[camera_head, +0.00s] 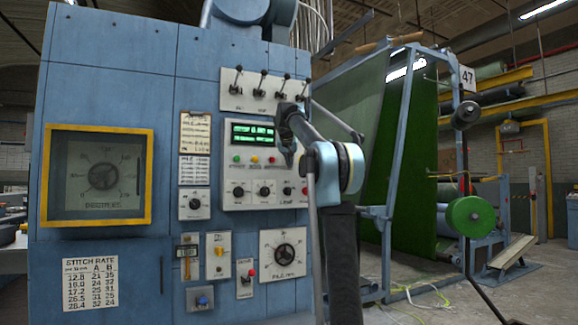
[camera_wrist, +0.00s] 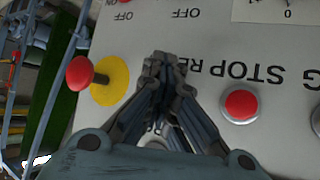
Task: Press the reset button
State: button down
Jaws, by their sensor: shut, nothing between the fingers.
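The control panel (camera_head: 230,194) on the blue cabinet carries a green display and a row of small coloured buttons (camera_head: 255,158) above tiny labels I cannot read clearly. My gripper (camera_head: 288,135) is in front of the panel's right side. In the wrist view the lettering is upside down: "STOP", then "RE", the rest hidden behind my gripper (camera_wrist: 163,62). A red button (camera_wrist: 241,106) in a pale ring lies right of the fingers, by "STOP". A pale rounded part (camera_wrist: 154,141) shows between the fingers; most of it is hidden. The fingers are shut and empty; contact cannot be told.
A red mushroom knob (camera_wrist: 79,73) on a yellow disc sticks out left of the fingers. Several toggle levers (camera_head: 262,85) stand above the panel. A dial plate (camera_head: 284,253) and small switches sit below. A blue frame with green turf (camera_head: 412,150) stands to the right.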

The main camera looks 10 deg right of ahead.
jog(key=shift+s, duration=0.15)
jog(key=shift+s+d, duration=0.3)
jog(key=shift+s, duration=0.45)
jog(key=shift+s+d, duration=0.25)
jog(key=shift+s, duration=0.55)
jog(key=shift+s+d, duration=0.3)
jog(key=shift+s, duration=0.5)
jog(key=shift+s+d, duration=0.25)
jog(key=shift+s, duration=0.55)
jog(key=s+f+n+g+y, duration=0.1)
jog(key=s+f+g, duration=0.3)
jog(key=s+f, duration=2.3)
jog(key=s+f+n+g+y, duration=0.1)
jog(key=s+f+g, duration=0.3)
jog(key=s+f, duration=2.3)
notch_tip(320, 180, down, 7)
jog(key=shift+d+r+n, duration=0.1)
jog(key=shift+d+n, duration=0.05)
jog(key=shift+n, duration=0.15)
jog(key=shift+s, duration=0.1)
